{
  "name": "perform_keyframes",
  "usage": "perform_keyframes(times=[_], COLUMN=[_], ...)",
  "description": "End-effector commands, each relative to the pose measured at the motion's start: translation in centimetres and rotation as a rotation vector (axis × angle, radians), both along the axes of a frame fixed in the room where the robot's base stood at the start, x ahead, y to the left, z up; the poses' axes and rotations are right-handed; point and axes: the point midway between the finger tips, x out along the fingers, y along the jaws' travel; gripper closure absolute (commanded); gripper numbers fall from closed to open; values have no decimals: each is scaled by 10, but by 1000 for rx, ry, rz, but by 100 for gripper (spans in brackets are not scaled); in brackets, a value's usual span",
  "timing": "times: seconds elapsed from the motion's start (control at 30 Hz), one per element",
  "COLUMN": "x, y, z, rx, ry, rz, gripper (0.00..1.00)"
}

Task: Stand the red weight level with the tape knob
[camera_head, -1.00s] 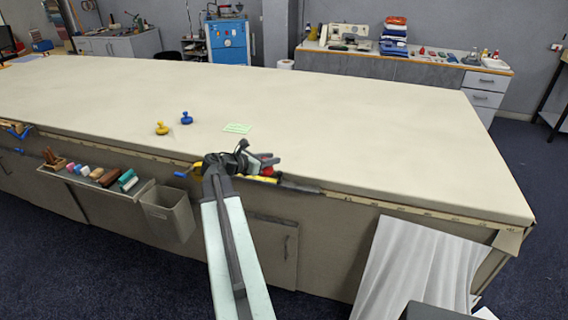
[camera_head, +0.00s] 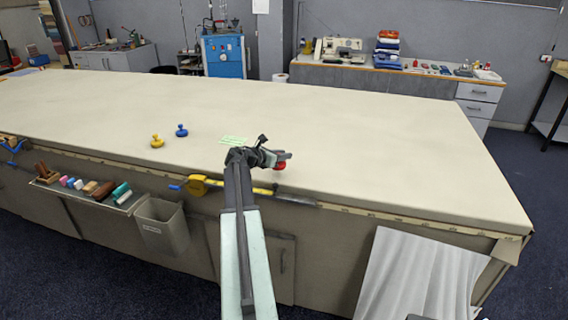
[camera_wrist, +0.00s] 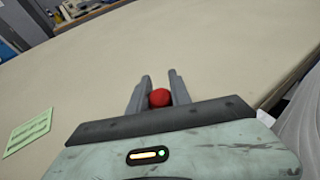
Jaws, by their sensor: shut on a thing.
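The red weight (camera_head: 281,166) is between the fingers of my gripper (camera_head: 284,157), over the near part of the table right of the tape. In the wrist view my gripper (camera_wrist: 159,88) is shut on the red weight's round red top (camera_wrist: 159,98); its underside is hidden. I cannot tell whether it touches the cloth. The yellow tape case (camera_head: 198,185) sits at the table's front edge, with the blue tape knob (camera_head: 176,187) sticking out on its left. The knob is well left of the red weight.
A yellow weight (camera_head: 157,141) and a blue weight (camera_head: 181,130) stand on the table (camera_head: 370,140) to the left. A green card (camera_head: 233,140) lies behind my arm; it also shows in the wrist view (camera_wrist: 29,131). A bin (camera_head: 163,226) and brush shelf (camera_head: 95,196) hang in front.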

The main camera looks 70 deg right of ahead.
Motion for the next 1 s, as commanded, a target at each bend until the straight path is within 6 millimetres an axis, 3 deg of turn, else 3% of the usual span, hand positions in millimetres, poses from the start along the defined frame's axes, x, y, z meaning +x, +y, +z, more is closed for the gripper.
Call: perform_keyframes(times=[0.13, 0.2, 0.33, 0.7, 0.73, 0.8, 1.0], x=[-2, -2, -3, -3, -3, -3, -3], y=[-15, -13, -13, -13, -12, -12, -13], z=[-1, -21, -40, -40, -39, -39, -39], rx=[-1, -1, -1, -1, 0, 0, 0], ry=[1, 0, 1, 1, 0, 0, 0], rz=[-1, 0, 0, -1, -1, -1, -1], gripper=[100, 100, 100, 100, 70, 54, 54])
